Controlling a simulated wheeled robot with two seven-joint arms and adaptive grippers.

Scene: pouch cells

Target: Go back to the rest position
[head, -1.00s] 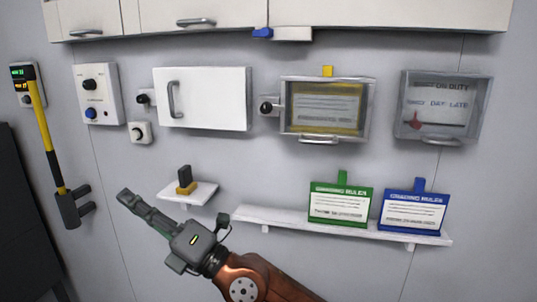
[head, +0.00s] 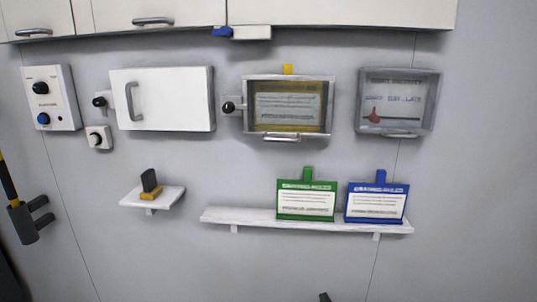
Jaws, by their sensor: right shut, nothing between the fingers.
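Only the dark tip of my right gripper (head: 325,297) shows, at the bottom edge of the head view. It is shut and empty, below the long shelf and touching nothing that I can see. The rest of my right arm is out of the picture. My left gripper is not in view.
A long white shelf (head: 240,217) holds a green sign (head: 306,201) and a blue sign (head: 376,204). A small shelf (head: 133,200) holds a black and yellow block (head: 151,185). A white wall box (head: 170,100) and two clear-fronted boxes hang above. The wall below the shelves is clear.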

